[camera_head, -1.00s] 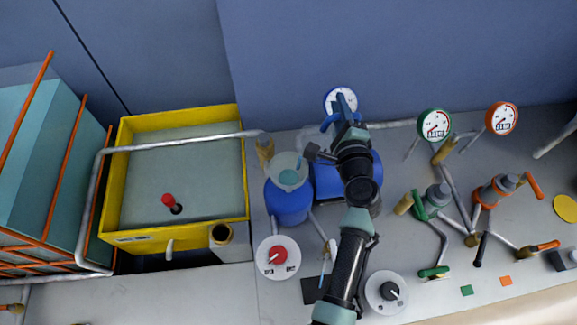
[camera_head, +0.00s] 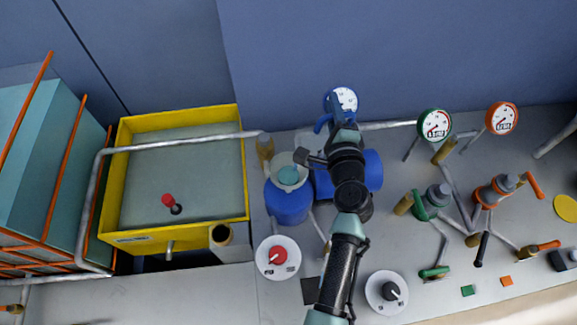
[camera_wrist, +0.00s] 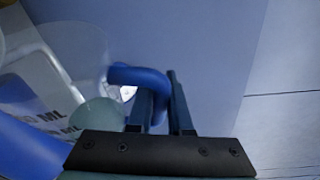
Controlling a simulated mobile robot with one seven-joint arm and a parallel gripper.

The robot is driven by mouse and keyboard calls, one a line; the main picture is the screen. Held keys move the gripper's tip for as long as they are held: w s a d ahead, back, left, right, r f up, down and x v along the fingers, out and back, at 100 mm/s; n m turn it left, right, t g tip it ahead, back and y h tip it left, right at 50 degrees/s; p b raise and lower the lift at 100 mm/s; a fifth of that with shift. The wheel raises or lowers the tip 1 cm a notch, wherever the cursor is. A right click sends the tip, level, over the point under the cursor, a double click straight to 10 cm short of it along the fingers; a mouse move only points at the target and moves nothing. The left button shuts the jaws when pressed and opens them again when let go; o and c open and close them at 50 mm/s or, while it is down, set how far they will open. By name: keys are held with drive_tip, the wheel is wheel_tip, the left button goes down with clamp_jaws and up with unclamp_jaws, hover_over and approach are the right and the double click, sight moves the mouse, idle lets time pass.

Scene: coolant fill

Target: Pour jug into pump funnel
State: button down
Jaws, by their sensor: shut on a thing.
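The jug (camera_head: 306,141) is clear, with a blue handle (camera_head: 321,124). In the wrist view the jug (camera_wrist: 62,75) shows at the left, with ML markings and a tilted look. My gripper (camera_head: 342,108) is shut on the blue handle; its dark fingers (camera_wrist: 162,100) clasp the handle in the wrist view. The pump (camera_head: 289,207) is a blue upright body with a clear funnel (camera_head: 287,162) on top, teal inside. The jug is held just behind and right of the funnel. My wrist partly hides the jug, and I cannot tell its liquid level or whether liquid flows.
A blue horizontal cylinder (camera_head: 372,170) lies under my arm. A yellow-rimmed tank (camera_head: 112,205) stands left. A blue gauge (camera_head: 345,98) is behind my gripper. Valves, pipes, a green gauge (camera_head: 434,124) and a red gauge (camera_head: 502,118) fill the right. Dials (camera_head: 278,257) stand in front.

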drive_tip(key=shift+s+a+r+n, duration=0.3)
drive_tip(key=shift+a+r, duration=0.05)
drive_tip(key=shift+a, duration=0.25)
idle(0.7)
drive_tip(key=d, duration=0.1)
drive_tip(key=w+d+m, duration=0.1)
drive_tip(key=d+f, duration=0.1)
drive_tip(key=shift+w+d+m+p, duration=0.25)
drive_tip(key=shift+w+m+p, duration=0.05)
drive_tip(key=shift+w+d+f+m+g, duration=0.15)
drive_tip(key=shift+f+m+g, duration=0.1)
drive_tip(key=shift+f, duration=0.2)
drive_tip(key=shift+w+d+f+m+g, duration=0.15)
drive_tip(key=shift+f+m, duration=0.1)
drive_tip(key=shift+f, duration=0.15)
drive_tip(key=shift+d+f+m+y, duration=0.2)
drive_tip(key=shift+f+m+y, duration=0.1)
drive_tip(key=shift+f+m, duration=0.1)
drive_tip(key=w+d+f+m+g+y+b, duration=0.3)
drive_tip(key=d+f+m+b, duration=0.4)
drive_tip(key=f+m, duration=0.1)
drive_tip(key=shift+w+d+f+m+y+b, duration=0.2)
drive_tip(key=shift+w+f+m+y+b, duration=0.1)
drive_tip(key=shift+m+b, duration=0.1)
drive_tip(key=shift+g, duration=0.3)
drive_tip(key=shift+r, duration=0.1)
idle(0.8)
